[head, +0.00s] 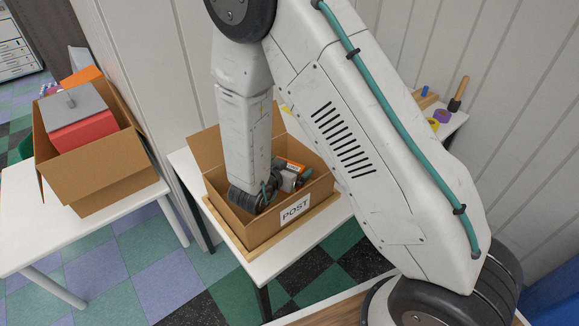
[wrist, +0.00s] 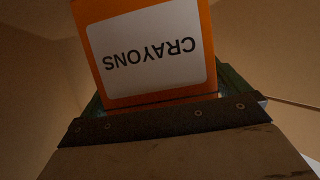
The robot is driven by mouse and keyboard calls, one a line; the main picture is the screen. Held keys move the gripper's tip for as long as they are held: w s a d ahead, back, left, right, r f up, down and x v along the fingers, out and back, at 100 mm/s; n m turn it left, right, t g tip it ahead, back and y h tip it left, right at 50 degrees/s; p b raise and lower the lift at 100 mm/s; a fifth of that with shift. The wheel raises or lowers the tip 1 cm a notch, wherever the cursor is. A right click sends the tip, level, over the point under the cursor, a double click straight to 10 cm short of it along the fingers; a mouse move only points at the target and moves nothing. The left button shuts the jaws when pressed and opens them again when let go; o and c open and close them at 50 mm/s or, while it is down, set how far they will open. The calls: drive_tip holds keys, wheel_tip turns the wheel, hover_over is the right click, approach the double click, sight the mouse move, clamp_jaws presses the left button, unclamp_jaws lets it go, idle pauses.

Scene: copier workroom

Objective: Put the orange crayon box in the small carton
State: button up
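The orange crayon box (wrist: 203,28) fills the upper middle of the wrist view, its white CRAYONS label upside down. My gripper (wrist: 160,100) is shut on it, with a green finger edge close against each side. In the head view the orange box (head: 290,163) shows partly past my gripper (head: 290,180), inside the open carton marked POST (head: 262,227). Brown cardboard walls surround the box in the wrist view. The underside of the box and the carton's floor are hidden, so I cannot tell whether the box rests on anything.
The POST carton stands in a wooden tray (head: 238,246) on a white table (head: 275,266). A larger carton (head: 95,178) with a red, grey-topped box (head: 85,130) stands on the left table (head: 25,225).

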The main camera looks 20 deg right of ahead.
drive_tip(key=shift+s+a+r, duration=0.1)
drive_tip(key=shift+a+r, duration=0.05)
drive_tip(key=shift+r, duration=0.05)
drive_tip(key=v, duration=0.7)
drive_tip(key=shift+r, duration=0.1)
